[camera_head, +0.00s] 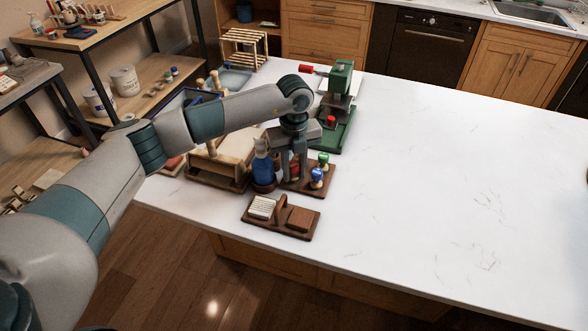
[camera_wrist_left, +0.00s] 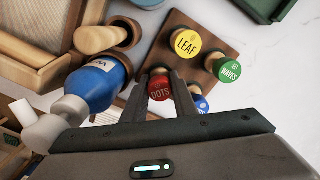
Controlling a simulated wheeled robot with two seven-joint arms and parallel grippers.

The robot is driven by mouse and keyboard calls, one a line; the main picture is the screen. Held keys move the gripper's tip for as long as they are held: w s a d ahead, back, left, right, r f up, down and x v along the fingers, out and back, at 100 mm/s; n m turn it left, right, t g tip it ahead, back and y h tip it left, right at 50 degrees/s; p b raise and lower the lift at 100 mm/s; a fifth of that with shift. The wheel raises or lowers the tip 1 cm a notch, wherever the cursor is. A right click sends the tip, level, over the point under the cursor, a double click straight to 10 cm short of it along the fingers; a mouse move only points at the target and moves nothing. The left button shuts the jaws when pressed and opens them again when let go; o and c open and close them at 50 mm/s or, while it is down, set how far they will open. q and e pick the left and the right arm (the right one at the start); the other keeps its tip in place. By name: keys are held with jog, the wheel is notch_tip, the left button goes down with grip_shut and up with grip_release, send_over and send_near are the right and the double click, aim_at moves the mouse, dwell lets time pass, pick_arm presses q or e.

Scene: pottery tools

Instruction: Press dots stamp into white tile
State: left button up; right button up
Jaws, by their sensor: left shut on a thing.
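My left gripper (camera_head: 293,172) is shut on the red dots stamp (camera_wrist_left: 160,88), whose top reads DOTS in the left wrist view. The stamp is at the wooden stamp rack (camera_head: 296,188), and I cannot tell if it is lifted. Beside it are a yellow LEAF stamp (camera_wrist_left: 187,43), a green WAVES stamp (camera_wrist_left: 230,70) and a blue stamp (camera_head: 317,174). A whitish, line-marked tile (camera_head: 262,207) lies on a dark wooden board (camera_head: 281,232) in front of the rack, left of a brown tile (camera_head: 301,218). My right gripper is not in view.
A blue spray bottle (camera_head: 263,168) stands close to the left of my gripper. A green press (camera_head: 340,80) with a red knob stands behind. A wooden frame (camera_head: 218,176) is at the left. The white counter (camera_head: 450,190) is clear to the right.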

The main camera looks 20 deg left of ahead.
pick_arm(q)
jog(key=shift+f, duration=0.3)
jog(key=o, duration=1.1)
jog(key=shift+r+b, duration=0.1)
jog(key=shift+b, duration=0.2)
jog(key=shift+r, duration=0.5)
jog(key=shift+r+b, duration=2.85)
jog(key=shift+r, duration=5.3)
jog(key=shift+s+f, duration=0.1)
